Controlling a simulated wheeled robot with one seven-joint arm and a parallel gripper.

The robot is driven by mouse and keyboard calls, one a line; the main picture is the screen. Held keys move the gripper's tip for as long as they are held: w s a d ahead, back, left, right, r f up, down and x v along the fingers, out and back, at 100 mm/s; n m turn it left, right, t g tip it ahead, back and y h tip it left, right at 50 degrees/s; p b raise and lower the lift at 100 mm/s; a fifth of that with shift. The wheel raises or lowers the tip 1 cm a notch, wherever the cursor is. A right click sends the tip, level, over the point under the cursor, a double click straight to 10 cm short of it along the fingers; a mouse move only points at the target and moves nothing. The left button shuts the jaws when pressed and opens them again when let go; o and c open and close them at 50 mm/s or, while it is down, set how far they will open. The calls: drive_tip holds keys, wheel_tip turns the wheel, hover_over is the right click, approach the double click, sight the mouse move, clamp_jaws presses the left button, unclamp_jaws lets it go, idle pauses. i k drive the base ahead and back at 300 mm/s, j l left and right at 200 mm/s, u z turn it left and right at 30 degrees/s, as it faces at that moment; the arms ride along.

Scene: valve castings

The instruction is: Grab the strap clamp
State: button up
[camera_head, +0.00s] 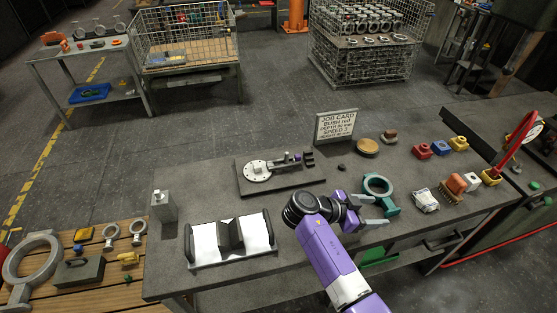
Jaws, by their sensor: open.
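A strap-like clamp (287,160), a small grey bar with dark and purplish parts at its right end, lies beside a round pale flange on a dark fixture plate (284,183) at the middle back of the bench. It is too small to be sure that it is the strap clamp. My gripper (388,212) is at the end of my purple arm, right of and nearer than the plate. A teal ring casting (389,187) stands just behind the fingers; contact is unclear.
A white block fixture (203,243) and a grey block (163,208) are at the left of the bench. A job card (336,125) stands behind. Red, blue and yellow blocks (422,151) crowd the right. The bench (215,181) has free room left of the plate.

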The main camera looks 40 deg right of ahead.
sight(297, 159)
drive_tip(key=i+j, duration=0.2)
drive_tip(key=i, duration=0.25)
drive_tip(key=i+j, duration=0.2)
drive_tip(key=i, duration=0.25)
drive_tip(key=i+j, duration=0.2)
drive_tip(key=i, duration=0.2)
